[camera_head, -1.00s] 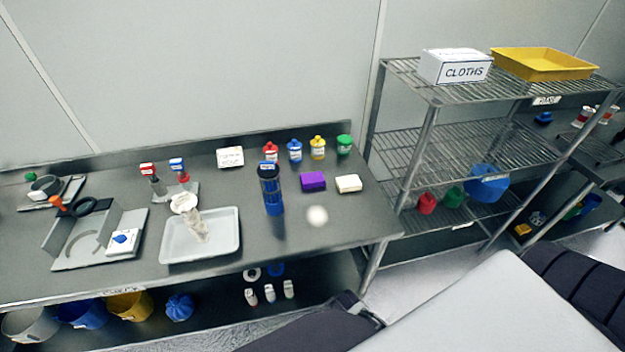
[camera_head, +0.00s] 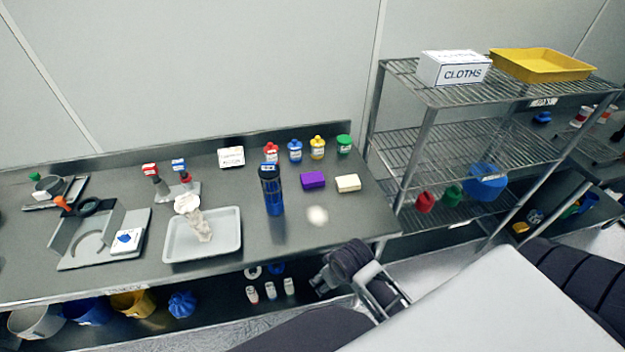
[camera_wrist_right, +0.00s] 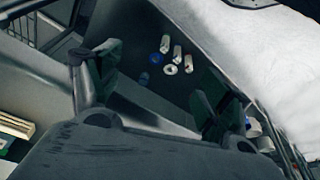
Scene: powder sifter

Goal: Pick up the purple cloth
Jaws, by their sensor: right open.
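The purple cloth (camera_head: 313,180) is a small folded block lying flat on the grey steel bench, between the blue bottle and a cream block. My right gripper (camera_head: 378,288) is beyond the bench's front right corner, well below and to the right of the cloth in the head view, and not touching it. In the right wrist view my right gripper (camera_wrist_right: 158,88) has its two fingers wide apart with nothing between them. The cloth does not show in the right wrist view. My left gripper is in neither view.
A tall blue bottle (camera_head: 271,190) stands left of the cloth, and a cream block (camera_head: 348,183) lies right of it. Several small coloured-capped bottles line the bench's back. A white tray (camera_head: 178,252) is further left. A wire shelf (camera_head: 428,132) stands right of the bench.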

